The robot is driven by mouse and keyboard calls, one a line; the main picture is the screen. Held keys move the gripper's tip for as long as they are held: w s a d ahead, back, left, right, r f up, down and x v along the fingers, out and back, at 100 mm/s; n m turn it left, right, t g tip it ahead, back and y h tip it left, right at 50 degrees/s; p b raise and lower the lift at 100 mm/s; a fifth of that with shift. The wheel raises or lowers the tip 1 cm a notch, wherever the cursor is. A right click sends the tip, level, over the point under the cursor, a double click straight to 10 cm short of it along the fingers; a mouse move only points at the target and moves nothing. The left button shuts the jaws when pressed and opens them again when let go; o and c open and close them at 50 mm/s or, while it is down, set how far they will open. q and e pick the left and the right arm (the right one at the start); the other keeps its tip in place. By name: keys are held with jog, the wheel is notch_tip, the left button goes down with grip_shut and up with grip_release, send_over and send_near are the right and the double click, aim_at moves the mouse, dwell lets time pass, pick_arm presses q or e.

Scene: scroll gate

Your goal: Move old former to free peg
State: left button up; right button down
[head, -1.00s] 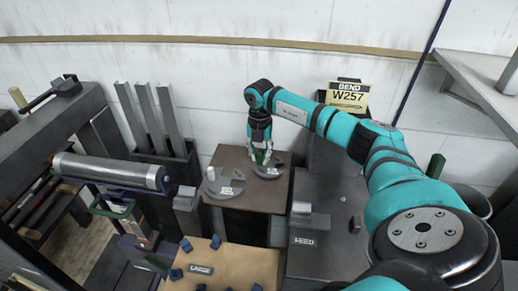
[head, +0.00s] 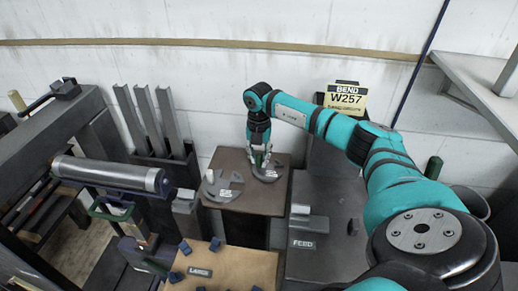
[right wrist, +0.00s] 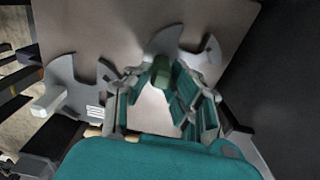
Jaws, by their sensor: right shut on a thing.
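Two flat grey formers with curved, notched outlines lie on a small brown table. The left former (head: 226,191) has a pale upright knob (head: 210,175) and a white label. The right former (head: 270,175) also has a label and carries a green knob (right wrist: 162,72). My right gripper (head: 262,156) points down over the right former, its fingers closed around the green knob. In the right wrist view the right former (right wrist: 182,40) lies just beyond the fingers, and the left former (right wrist: 68,80) lies apart to the left. I cannot make out a free peg. My left gripper is out of view.
The brown table (head: 258,203) has bare room between and in front of the formers. A FEED block (head: 308,228) stands to the right, a roller machine (head: 112,173) to the left, and upright grey bars (head: 145,120) behind. A W257 sign (head: 346,97) stands at the back.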

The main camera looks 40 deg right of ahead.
jog(key=shift+f, duration=0.15)
jog(key=c, duration=1.1)
grip_release()
notch_tip(320, 180, up, 12)
